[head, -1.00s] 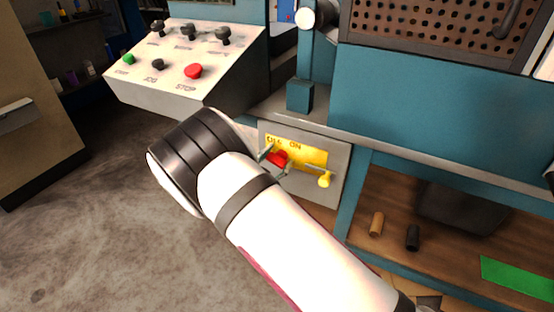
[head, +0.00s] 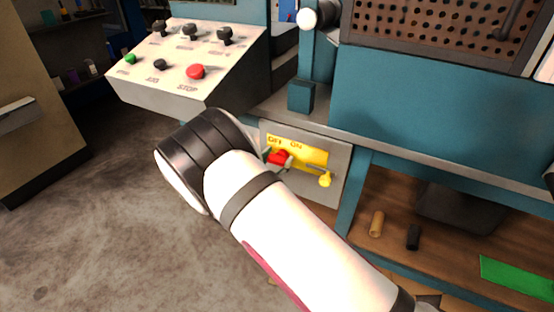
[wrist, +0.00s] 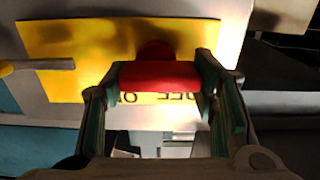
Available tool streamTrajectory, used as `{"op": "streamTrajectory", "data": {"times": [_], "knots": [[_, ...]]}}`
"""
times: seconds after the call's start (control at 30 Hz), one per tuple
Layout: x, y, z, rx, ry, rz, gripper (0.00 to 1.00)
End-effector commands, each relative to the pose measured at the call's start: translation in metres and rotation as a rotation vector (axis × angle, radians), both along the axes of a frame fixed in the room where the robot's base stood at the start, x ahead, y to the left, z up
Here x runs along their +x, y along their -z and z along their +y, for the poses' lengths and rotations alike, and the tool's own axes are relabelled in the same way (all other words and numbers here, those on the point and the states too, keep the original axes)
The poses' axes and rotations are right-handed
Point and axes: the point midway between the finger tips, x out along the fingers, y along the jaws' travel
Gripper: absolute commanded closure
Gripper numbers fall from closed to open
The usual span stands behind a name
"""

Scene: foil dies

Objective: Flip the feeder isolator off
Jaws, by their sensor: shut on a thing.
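The feeder isolator is a red handle (head: 279,157) on a yellow plate (head: 313,156) lettered OFF at left and ON to its right. In the head view the red handle is at the left part of the plate, just below OFF. My gripper (wrist: 160,76) is shut on the red handle (wrist: 160,75), with one finger on each side in the wrist view. The yellow plate (wrist: 75,45) lies behind it, with its lettering upside down. In the head view my wrist hides most of the gripper and the panel's left edge.
A yellow knobbed lever (head: 325,179) sits just right of the red handle. The sloped control box (head: 190,75) with a red STOP button (head: 196,71) stands above and left of my arm. A shelf (head: 445,245) holds two small cylinders at lower right.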

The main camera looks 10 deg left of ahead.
Motion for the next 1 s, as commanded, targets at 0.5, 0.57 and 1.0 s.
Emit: {"op": "streamTrajectory", "data": {"times": [0.5, 0.57, 1.0], "knots": [[0.0, 0.0, 0.0, -0.001, -0.001, 0.0, 0.27], [-0.001, 0.0, 0.0, -0.001, -0.001, 0.001, 0.27], [-0.066, 0.001, 0.025, -0.002, -0.004, 0.002, 0.27]]}}
